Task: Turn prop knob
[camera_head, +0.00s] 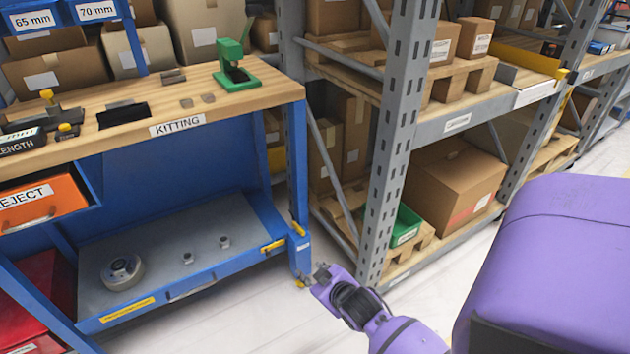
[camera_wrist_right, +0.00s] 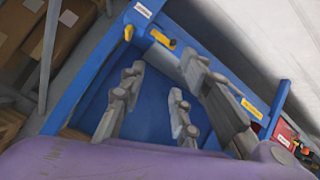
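The blue kitting bench (camera_head: 168,172) has a yellow lever-like knob (camera_head: 298,229) on its right front leg. A second yellow handle (camera_head: 272,246) sits at the right end of the lower shelf's front edge. I cannot tell for sure which is the prop knob. In the right wrist view the leg's yellow knob (camera_wrist_right: 129,33) and the shelf-edge handle (camera_wrist_right: 162,40) lie just beyond the fingertips. My right gripper (camera_head: 320,274) is just right of and below the leg, apart from both. In its wrist view the fingers (camera_wrist_right: 160,76) are spread and empty. My left gripper is out of view.
A grey rack upright (camera_head: 385,180) stands close right of the bench. An orange reject bin (camera_head: 40,203) hangs at left. Bare floor lies in front.

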